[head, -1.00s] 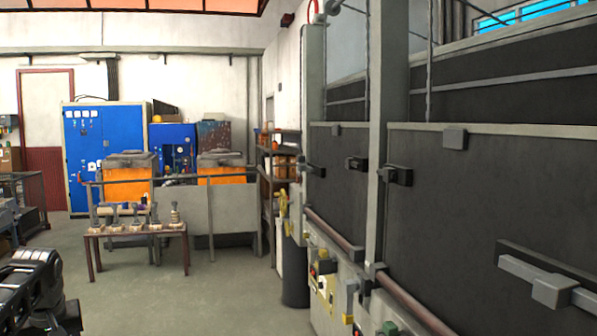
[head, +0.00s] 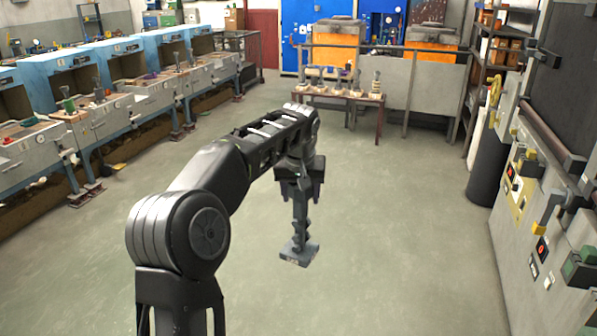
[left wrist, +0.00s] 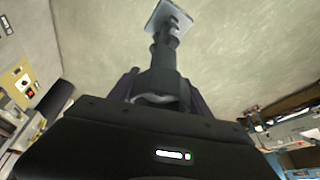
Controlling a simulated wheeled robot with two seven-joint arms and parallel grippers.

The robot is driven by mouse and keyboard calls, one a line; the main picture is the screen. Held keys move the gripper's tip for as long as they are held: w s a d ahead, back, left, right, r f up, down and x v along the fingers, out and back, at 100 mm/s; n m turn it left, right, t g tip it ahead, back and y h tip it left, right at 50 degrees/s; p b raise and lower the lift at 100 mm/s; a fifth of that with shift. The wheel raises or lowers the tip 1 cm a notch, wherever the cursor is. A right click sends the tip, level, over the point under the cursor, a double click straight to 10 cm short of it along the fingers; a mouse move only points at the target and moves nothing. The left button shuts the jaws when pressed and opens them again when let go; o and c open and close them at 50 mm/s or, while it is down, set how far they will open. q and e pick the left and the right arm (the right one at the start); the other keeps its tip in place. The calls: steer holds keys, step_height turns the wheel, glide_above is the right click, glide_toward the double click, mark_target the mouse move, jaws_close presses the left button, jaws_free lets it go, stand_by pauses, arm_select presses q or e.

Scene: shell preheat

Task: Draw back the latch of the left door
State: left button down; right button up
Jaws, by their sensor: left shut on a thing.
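The dark furnace door (head: 565,105) is at the right edge of the head view, cut off by the frame. A small latch-like bar (head: 525,54) shows at its left edge, but I cannot tell whether it is drawn. My left gripper (head: 300,192) hangs in mid-room, well left of the door. It is shut on a dark grey stem with a square plate (head: 299,253) at its lower end. The same plate shows at the top of the left wrist view (left wrist: 166,18). The fingertips are partly hidden. My right gripper is not in view.
The furnace's control front (head: 545,235) runs down the right side. A dark drum (head: 489,165) stands beside it. A low table (head: 340,98) with several stemmed pieces is at the back. Blue-hooded benches (head: 130,60) line the left. The floor between is clear.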

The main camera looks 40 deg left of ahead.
arm_select(q)
steer(key=s+d+f+m, duration=0.2)
steer(key=d+f, duration=0.2)
steer(key=d, duration=0.4)
steer(key=s+d+f+m+h+b, duration=0.1)
steer(key=s+d+f+m, duration=0.1)
steer(key=d+f, duration=0.3)
steer(key=s+d+f+m+h+b, duration=0.1)
steer(key=s+d+f, duration=0.2)
steer(key=d, duration=0.7)
steer(key=shift+s+d+f+m+t, duration=0.3)
steer(key=shift+s+f+m, duration=0.1)
steer(key=shift+f, duration=0.25)
